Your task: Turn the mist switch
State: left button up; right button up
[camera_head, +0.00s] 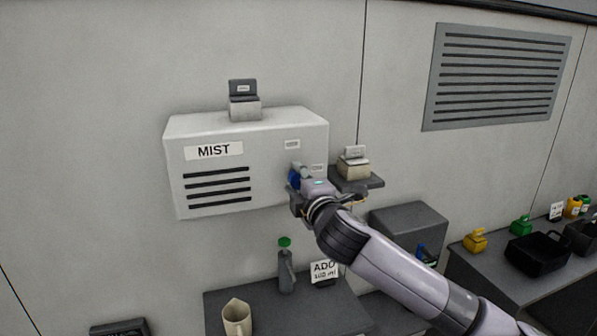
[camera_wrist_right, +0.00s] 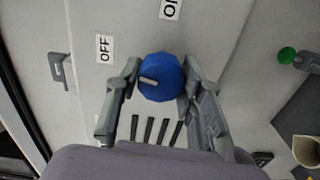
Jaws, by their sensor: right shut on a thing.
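The mist box (camera_head: 245,160) is a white wall unit with a MIST label and dark slots. Its mist switch is a blue round knob (camera_wrist_right: 160,77), with a pale pointer mark on its face, near an OFF label (camera_wrist_right: 104,48) and a partly cut-off ON label (camera_wrist_right: 171,8). In the head view the knob (camera_head: 294,179) is partly hidden by my right gripper (camera_head: 301,190). In the wrist view my right gripper (camera_wrist_right: 158,88) has a finger on each side of the knob, shut on it. My left gripper is not in view.
A small shelf (camera_head: 372,182) with a pale block sits right of the box. Below are a table (camera_head: 260,308) with a cream jug (camera_head: 237,317), a green-topped bottle (camera_head: 285,268) and an ADD sign (camera_head: 324,271). A black tray (camera_head: 537,253) stands at right.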

jog(key=shift+f+n+p, duration=0.1)
jog(key=shift+n+p, duration=0.5)
jog(key=shift+n, duration=0.5)
jog(key=o, duration=1.1)
jog(key=shift+o, duration=0.2)
jog(key=shift+s, duration=0.15)
jog(key=v, duration=1.1)
jog(key=shift+s+d, duration=0.2)
jog(key=shift+s, duration=0.15)
